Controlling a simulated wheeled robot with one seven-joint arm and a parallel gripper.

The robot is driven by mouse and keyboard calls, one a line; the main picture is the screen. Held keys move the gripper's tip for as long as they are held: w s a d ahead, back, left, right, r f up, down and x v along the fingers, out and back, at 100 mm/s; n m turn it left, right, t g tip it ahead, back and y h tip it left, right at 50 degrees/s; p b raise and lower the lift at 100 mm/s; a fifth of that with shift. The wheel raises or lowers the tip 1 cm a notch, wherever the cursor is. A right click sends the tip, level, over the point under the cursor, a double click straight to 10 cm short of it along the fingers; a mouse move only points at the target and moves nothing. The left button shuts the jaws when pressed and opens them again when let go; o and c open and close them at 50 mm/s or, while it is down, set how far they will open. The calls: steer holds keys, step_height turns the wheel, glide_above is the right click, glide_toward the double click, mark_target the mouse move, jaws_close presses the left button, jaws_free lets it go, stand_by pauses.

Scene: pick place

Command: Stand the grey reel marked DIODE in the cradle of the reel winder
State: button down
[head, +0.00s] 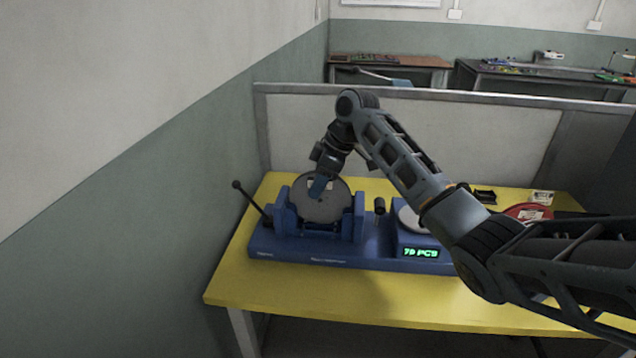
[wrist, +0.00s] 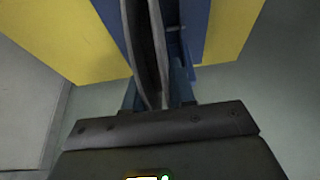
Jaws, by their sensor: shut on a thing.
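The grey reel (head: 322,207) stands upright in the cradle of the blue reel winder (head: 300,250), between its raised blue side supports, in the head view. My gripper (head: 319,186) is shut on the reel near its middle, reaching down from above and behind. In the wrist view the reel (wrist: 150,50) shows nearly edge-on, with blue winder parts beside it. Whether the reel rests fully on the cradle cannot be made out. No DIODE marking is readable on the side in view.
The winder has a black-knobbed lever (head: 250,203) at left and a counter display (head: 421,253) reading about 79 PCS. A red reel (head: 528,211) lies at the right of the yellow table (head: 330,293). A low partition (head: 440,135) stands behind. The table's front strip is clear.

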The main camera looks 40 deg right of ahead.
steer(key=shift+f, duration=0.2)
steer(key=c, duration=0.5)
jaws_free()
steer(key=shift+c, duration=0.2)
steer(key=shift+r, duration=0.1)
steer(key=shift+r+p, duration=1.8)
steer(key=shift+r, duration=2.15)
steer(key=shift+s, duration=0.1)
